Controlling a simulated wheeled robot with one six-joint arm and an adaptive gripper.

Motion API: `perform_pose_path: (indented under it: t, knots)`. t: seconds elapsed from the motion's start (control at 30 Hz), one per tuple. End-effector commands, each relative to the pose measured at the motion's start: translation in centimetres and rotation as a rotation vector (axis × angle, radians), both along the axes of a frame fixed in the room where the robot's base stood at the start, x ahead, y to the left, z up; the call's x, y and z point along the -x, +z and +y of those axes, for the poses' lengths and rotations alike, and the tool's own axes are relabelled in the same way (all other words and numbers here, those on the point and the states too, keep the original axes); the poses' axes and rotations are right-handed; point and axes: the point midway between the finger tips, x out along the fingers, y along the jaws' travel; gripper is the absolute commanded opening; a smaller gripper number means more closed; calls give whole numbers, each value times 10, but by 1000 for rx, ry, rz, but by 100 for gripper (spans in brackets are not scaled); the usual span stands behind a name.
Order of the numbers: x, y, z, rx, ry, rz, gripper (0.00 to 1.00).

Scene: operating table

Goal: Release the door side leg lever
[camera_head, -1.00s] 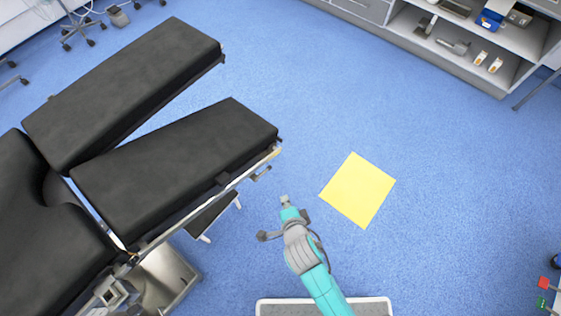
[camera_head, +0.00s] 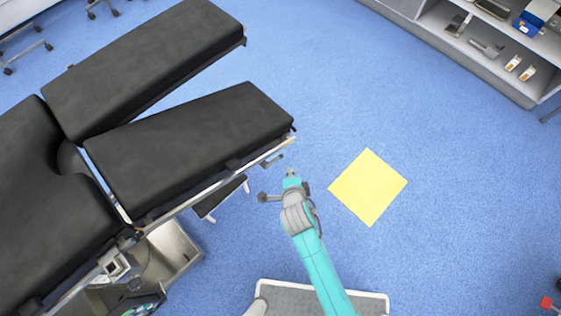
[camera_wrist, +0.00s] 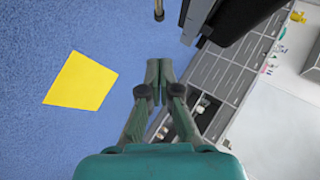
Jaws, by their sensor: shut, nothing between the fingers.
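The operating table has two black leg sections. The nearer leg section (camera_head: 190,140) has a metal side rail (camera_head: 215,180) and a small grey lever (camera_head: 272,160) below its outer corner. I take this to be the leg lever, but its details are too small to tell. My gripper (camera_head: 291,172) is just right of and slightly below that lever in the head view, apart from it. In the wrist view my gripper (camera_wrist: 159,66) has its fingers together and empty. A short metal post (camera_wrist: 158,10) shows at the top there; I cannot tell if it is the lever.
A yellow square (camera_head: 367,187) lies on the blue floor right of my gripper. The farther leg section (camera_head: 145,65) is at the upper left. Shelves with small items (camera_head: 480,50) stand at the upper right. The floor between is clear.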

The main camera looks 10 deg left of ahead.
Motion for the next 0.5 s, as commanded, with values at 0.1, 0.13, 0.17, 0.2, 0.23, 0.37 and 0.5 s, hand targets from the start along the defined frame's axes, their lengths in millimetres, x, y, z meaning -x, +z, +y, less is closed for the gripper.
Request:
perform_pose_path:
  t: [0.1,0.13,0.17,0.2,0.23,0.37,0.5]
  knots:
    - [-19,-14,3,-1,-2,0,0]
    - [-23,-18,4,-1,-2,1,0]
    - [-27,-21,5,-1,-2,0,0]
    - [-33,-26,6,-1,-2,0,0]
    - [-37,-30,7,-1,-2,1,0]
    - [-51,-43,14,0,1,1,0]
    - [-57,-53,30,0,1,0,0]
